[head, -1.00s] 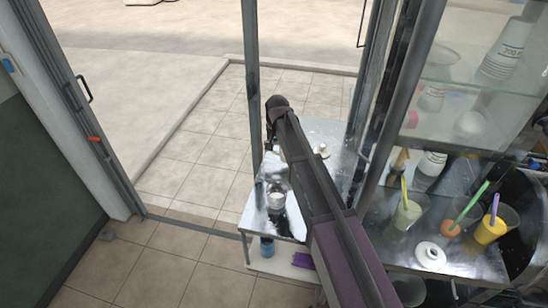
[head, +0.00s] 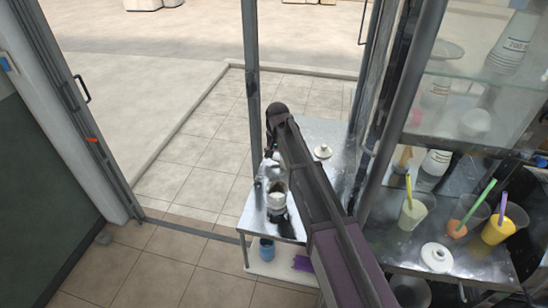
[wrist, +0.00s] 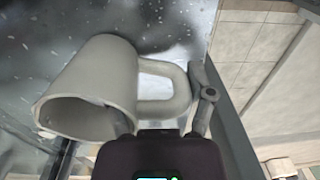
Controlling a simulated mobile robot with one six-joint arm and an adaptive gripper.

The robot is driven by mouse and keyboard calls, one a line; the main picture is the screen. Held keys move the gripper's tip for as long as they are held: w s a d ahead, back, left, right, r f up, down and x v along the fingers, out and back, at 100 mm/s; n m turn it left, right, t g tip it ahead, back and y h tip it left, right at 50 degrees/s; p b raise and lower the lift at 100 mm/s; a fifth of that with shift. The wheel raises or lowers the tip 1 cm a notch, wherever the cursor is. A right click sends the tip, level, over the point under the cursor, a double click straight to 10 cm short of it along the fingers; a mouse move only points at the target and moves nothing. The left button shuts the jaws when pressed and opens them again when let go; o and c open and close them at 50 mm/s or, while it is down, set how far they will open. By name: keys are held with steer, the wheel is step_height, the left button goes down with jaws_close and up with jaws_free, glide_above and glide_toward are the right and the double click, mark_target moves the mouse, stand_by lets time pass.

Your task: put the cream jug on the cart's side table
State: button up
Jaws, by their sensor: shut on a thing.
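The cream jug (wrist: 95,80) fills the left of the wrist view, its mouth towards the lower left and its loop handle towards the right. My gripper (wrist: 160,95) is shut on it at the handle side, one finger at the jug's wall and the other beyond the handle. In the head view a small pale vessel (head: 277,201), apparently this jug, shows at the left part of the cart's shiny metal side table (head: 328,131), just below my arm's end. My arm hides part of the table. I cannot tell whether the jug's base touches the top.
A white lid-like piece (head: 323,151) lies on the side table's far part. A post stands at its left edge. A blue cup (head: 266,249) stands on the lower shelf. Drink cups (head: 413,214) with straws and another white lid (head: 437,257) are on the counter at right.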

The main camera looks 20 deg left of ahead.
steer(key=o, duration=1.3)
steer(key=shift+f, duration=0.1)
steer(key=r+p, duration=1.2)
steer(key=shift+d+r, duration=0.1)
steer(key=shift+d, duration=0.15)
stand_by(0.5)
